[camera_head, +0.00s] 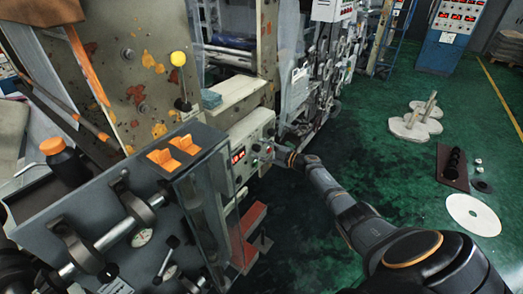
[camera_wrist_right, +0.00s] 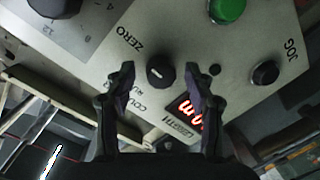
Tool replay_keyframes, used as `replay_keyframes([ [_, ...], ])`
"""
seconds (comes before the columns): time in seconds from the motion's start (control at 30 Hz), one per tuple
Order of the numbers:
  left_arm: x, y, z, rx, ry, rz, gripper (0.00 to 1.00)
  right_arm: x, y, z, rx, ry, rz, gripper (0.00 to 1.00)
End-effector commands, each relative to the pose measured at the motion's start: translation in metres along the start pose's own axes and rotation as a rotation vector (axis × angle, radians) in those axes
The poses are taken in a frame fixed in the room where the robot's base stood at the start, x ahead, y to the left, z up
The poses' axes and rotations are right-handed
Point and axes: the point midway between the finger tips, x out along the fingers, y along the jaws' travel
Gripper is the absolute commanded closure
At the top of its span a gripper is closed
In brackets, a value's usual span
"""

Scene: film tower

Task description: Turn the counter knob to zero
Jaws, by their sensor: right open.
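The counter knob (camera_wrist_right: 160,72) is a small round black knob with a pale pointer mark, on a light grey panel (camera_wrist_right: 235,60). In the right wrist view, my right gripper (camera_wrist_right: 160,78) is open. Its two dark fingers stand one on each side of the knob, with gaps visible, so it is not gripped. The word ZERO is printed near the knob, upside down. A red lit display (camera_wrist_right: 188,113) is partly hidden by a finger. In the head view the right gripper (camera_head: 284,155) is at the control panel (camera_head: 252,128), and the knob is not clear there. My left gripper is not in view.
Near the knob are a green button (camera_wrist_right: 227,9), a black JOG button (camera_wrist_right: 265,74) and a large dark dial (camera_wrist_right: 55,7). In the head view, a machine with a shaft (camera_head: 105,238) fills the left.

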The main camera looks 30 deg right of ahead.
Motion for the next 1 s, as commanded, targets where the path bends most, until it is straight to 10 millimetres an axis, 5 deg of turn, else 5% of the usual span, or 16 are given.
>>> replay_keyframes([
  [0.27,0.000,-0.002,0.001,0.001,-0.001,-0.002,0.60,-0.020,-0.001,0.003,-0.003,-0.004,-0.002,0.46],
  [0.7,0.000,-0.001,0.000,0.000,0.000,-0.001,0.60,-0.110,-0.001,0.001,-0.001,-0.003,-0.003,0.46],
  [1.0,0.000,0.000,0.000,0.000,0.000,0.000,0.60,-0.120,0.000,0.000,0.001,0.000,0.000,0.46],
])
